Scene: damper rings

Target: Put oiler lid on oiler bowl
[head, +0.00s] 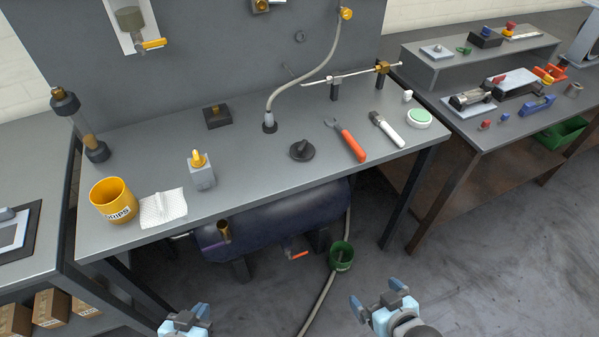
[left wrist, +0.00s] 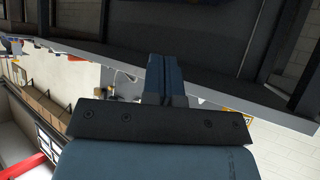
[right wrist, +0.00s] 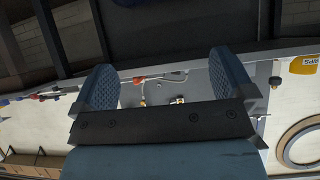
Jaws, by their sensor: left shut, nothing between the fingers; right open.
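A black round lid-like disc with an upright knob (head: 301,150) lies on the middle of the grey workbench; it may be the oiler lid. A clear cylinder with black ends (head: 82,125) stands tilted at the bench's left end. A bowl-shaped vessel (head: 130,19) with a yellow lever hangs on the back panel. I cannot tell which is the oiler bowl. My left gripper (head: 187,318) is shut and empty, in front of the bench; its fingers meet in the left wrist view (left wrist: 165,78). My right gripper (head: 378,303) is open and empty, further right; its spread fingers show in the right wrist view (right wrist: 165,82).
A dark tank (head: 275,222) and green cup (head: 341,258) are below.

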